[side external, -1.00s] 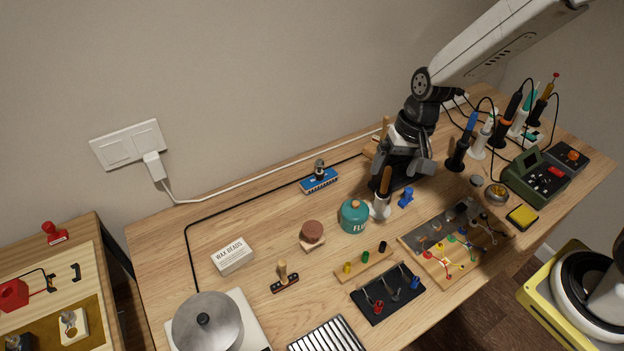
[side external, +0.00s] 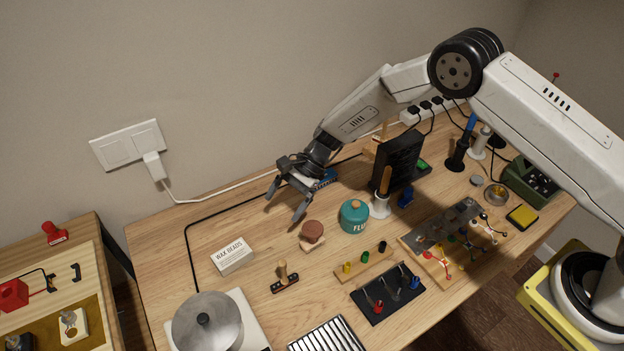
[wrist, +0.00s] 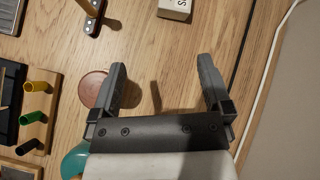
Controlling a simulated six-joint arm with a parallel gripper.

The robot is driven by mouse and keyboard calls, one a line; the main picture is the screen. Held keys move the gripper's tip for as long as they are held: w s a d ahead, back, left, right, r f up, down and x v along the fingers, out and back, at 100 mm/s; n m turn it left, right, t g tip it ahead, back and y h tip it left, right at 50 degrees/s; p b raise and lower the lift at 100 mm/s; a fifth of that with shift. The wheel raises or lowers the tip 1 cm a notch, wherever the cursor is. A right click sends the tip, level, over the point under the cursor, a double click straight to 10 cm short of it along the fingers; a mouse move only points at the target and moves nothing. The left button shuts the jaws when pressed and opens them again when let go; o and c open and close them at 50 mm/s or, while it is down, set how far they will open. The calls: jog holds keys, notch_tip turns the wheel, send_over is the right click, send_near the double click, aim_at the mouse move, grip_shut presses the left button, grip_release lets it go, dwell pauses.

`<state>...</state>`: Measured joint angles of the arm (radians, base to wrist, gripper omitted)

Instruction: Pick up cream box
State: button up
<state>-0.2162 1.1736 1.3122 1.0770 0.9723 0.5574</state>
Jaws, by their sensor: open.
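The cream box (side external: 233,255), printed "WAX BEADS", lies on the wooden table at the left, behind the metal pot. In the wrist view a corner of the cream box (wrist: 174,9) shows at the top edge, beyond the fingertips. My gripper (side external: 286,205) is open and empty above the table, to the right of the box and apart from it. In the wrist view my gripper (wrist: 162,75) has its two fingers spread, with bare wood between them.
A brown round-topped block (side external: 312,233) and a teal tin (side external: 354,216) stand close to my gripper. Wood between box and gripper is clear.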

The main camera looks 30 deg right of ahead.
aim_at(230, 254)
jog(key=a+f+m+y, duration=0.1)
jog(key=a+f, duration=0.1)
jog(key=a+f+m+y, duration=0.1)
jog(key=a+f, duration=0.1)
jog(key=a, duration=0.1)
jog(key=w+a+f+m+y, duration=0.1)
jog(key=a+f+y, duration=0.1)
jog(key=shift+a, duration=0.4)
jog(key=shift+s+x, duration=0.15)
jog(key=shift+x, duration=1.8)
jog(key=shift+s+x, duration=0.1)
jog(key=shift+x, duration=1.85)
jog(key=c, duration=1.2)
jog(key=shift+r, duration=0.2)
